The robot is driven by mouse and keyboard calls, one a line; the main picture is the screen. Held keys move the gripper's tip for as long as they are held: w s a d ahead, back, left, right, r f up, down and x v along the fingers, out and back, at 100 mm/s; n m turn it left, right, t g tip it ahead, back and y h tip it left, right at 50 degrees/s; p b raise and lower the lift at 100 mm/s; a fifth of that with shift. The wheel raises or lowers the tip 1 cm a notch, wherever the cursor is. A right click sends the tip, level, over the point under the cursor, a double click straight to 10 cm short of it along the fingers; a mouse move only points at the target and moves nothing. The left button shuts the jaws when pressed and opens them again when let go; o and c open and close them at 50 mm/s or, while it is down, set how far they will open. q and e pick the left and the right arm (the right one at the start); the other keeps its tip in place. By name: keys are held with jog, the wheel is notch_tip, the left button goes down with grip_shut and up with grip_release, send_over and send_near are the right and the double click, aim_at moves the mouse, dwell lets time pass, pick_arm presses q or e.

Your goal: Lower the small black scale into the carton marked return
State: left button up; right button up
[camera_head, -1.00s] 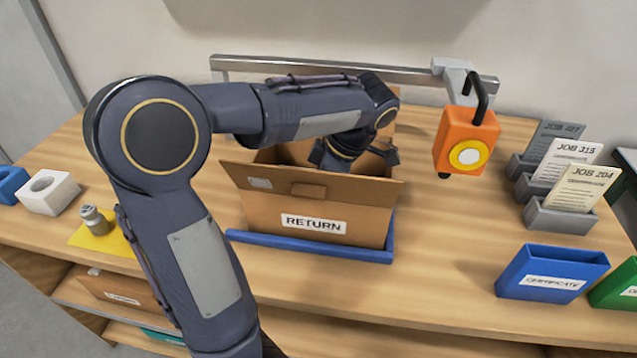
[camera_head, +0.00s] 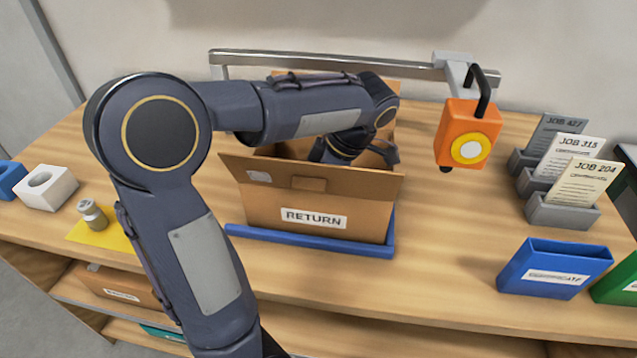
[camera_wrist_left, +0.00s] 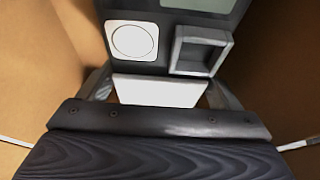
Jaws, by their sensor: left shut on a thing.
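The return carton (camera_head: 262,212) is an open brown box with a RETURN label, standing inside a blue corner rail on the table. My left gripper (camera_wrist_left: 160,88) is down inside the carton; in the head view my arm and the carton's front hide most of it. In the left wrist view the small black scale (camera_wrist_left: 148,62) is ahead of the palm, with a round white disc, a grey square frame and part of a display. The gripper is shut on it, with brown carton walls on both sides. Whether the scale touches the carton floor is hidden. My right gripper is not in view.
An orange hanging scale (camera_head: 455,133) hangs from a metal rail (camera_head: 330,60) right of the carton. Job cards (camera_head: 575,183) in grey holders and a blue certificate box (camera_head: 552,272) stand further right. A metal weight (camera_head: 92,215) sits on a yellow mat at left.

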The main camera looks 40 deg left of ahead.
pick_arm(q)
jog(key=shift+f, duration=0.15)
jog(key=o, duration=1.1)
jog(key=shift+c, duration=0.2)
